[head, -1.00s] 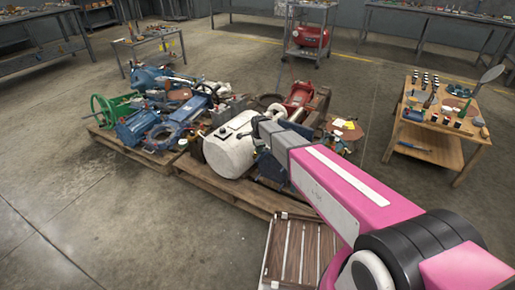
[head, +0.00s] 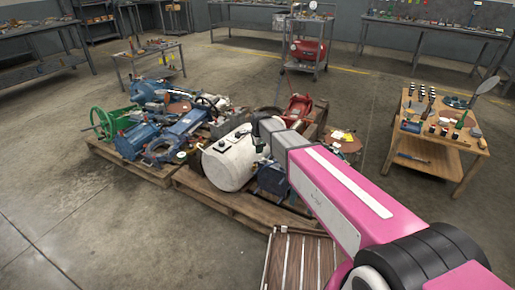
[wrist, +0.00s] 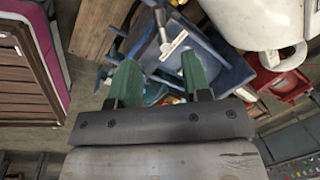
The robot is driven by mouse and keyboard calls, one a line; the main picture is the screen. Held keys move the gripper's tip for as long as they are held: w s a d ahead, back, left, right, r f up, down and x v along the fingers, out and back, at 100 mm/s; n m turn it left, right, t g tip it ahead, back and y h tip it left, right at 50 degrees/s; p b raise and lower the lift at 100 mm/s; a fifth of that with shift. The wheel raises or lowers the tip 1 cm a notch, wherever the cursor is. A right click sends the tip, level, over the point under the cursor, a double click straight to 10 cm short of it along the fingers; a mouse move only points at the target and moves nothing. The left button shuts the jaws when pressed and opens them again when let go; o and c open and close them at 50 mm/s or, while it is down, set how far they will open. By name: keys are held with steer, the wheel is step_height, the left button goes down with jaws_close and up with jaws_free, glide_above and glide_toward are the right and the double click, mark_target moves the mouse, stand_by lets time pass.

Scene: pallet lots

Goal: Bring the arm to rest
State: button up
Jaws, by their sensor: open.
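My pink arm (head: 345,195) reaches from the lower right over the pallets in the head view; its far end stands in front of the machine parts beside a white tank (head: 229,160). My gripper (wrist: 160,80) shows in the wrist view with two green fingers apart and nothing between them. Beyond the fingers in the wrist view are a blue bin-like part (wrist: 215,65) and a pale T-shaped tool (wrist: 172,42). The white tank also shows at the upper right of the wrist view (wrist: 262,22). The fingertips are hidden in the head view.
Wooden pallets (head: 215,207) carry blue, green and red machine parts. A slatted wooden surface (head: 300,262) lies close by my arm. A wooden table (head: 440,155) with small items stands at the right, a grey cart (head: 308,45) at the back. The left floor is clear.

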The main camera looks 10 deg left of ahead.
steer(key=s+d+n, duration=0.4)
steer(key=s+d, duration=0.3)
steer(key=d, duration=0.6)
steer(key=s+d+r+n+g, duration=0.1)
steer(key=s+d+n, duration=0.3)
steer(key=s+d, duration=0.3)
steer(key=s+d+r+n+g+h, duration=0.1)
steer(key=s+d+n, duration=0.3)
steer(key=d, duration=1.4)
steer(key=s, duration=0.3)
steer(key=shift+s+d, duration=0.25)
steer(key=shift+d, duration=0.1)
